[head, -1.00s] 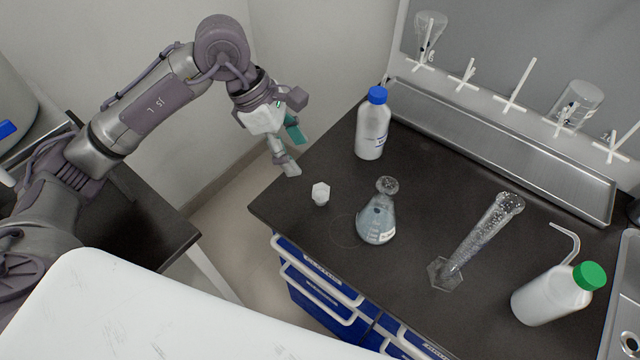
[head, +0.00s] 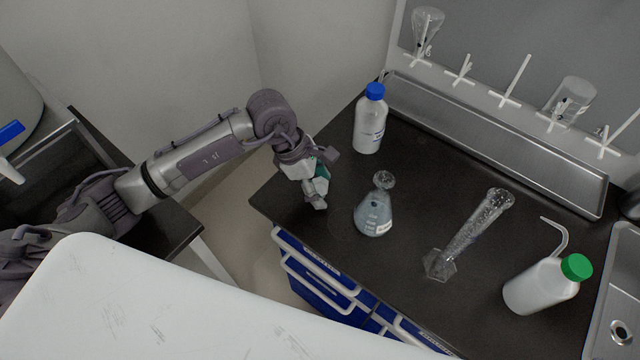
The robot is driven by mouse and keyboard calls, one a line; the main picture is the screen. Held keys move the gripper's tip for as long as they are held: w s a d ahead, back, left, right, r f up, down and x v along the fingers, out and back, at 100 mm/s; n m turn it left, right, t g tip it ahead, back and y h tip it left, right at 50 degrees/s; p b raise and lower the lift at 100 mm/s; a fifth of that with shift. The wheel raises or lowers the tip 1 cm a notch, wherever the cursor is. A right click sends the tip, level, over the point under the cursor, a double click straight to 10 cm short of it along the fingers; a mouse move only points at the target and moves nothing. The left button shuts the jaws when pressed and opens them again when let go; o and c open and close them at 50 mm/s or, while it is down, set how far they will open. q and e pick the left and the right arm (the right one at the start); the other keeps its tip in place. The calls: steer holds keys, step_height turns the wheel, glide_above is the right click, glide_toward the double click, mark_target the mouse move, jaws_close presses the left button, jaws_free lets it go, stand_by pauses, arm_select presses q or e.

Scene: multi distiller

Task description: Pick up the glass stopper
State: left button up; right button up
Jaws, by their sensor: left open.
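My left gripper (head: 316,202) is open and low over the dark bench, near its left edge, with its fingers pointing down. The small white faceted piece, likely the glass stopper, is now hidden behind or between the fingers; I cannot tell whether they touch it. To the right of the gripper stands a conical glass flask (head: 375,212) with clear liquid. A clear round glass top (head: 384,180) sits at its neck; I cannot tell whether this is a rim or a stopper. My right gripper is not in view.
A blue-capped bottle (head: 370,125) stands behind the flask. A metal trough (head: 490,140) and a peg rack (head: 510,90) line the back. The bench (head: 405,270) is clear in front of the flask.

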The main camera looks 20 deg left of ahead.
arm_select(q)
steer(key=shift+f, duration=0.15)
steer(key=c, duration=0.9)
steer(key=shift+c, duration=0.2)
